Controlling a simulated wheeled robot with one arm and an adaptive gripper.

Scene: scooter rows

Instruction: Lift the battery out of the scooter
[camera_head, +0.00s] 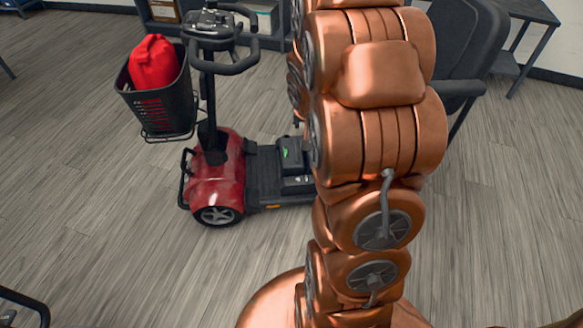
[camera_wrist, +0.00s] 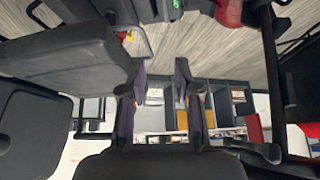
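The scooter (camera_head: 217,180) stands on the floor left of my arm, with a red front body and a dark seat (camera_head: 470,45) behind it. The battery (camera_head: 293,155) appears as a black box with a small green light on the scooter's deck. My arm hides part of its right side. In the wrist view, a dark part with a green light, apparently the battery (camera_wrist: 155,8), is cut off at the top edge. My gripper (camera_wrist: 161,75) shows there with its two fingers apart and nothing between them. It is hidden in the head view.
A black basket (camera_head: 160,112) with a red bag (camera_head: 154,63) hangs at the scooter's front, beside the handlebar (camera_head: 222,40). A dark table (camera_head: 525,12) stands at the back right. A shelf unit (camera_wrist: 225,100) shows in the wrist view. The floor at front left is largely clear.

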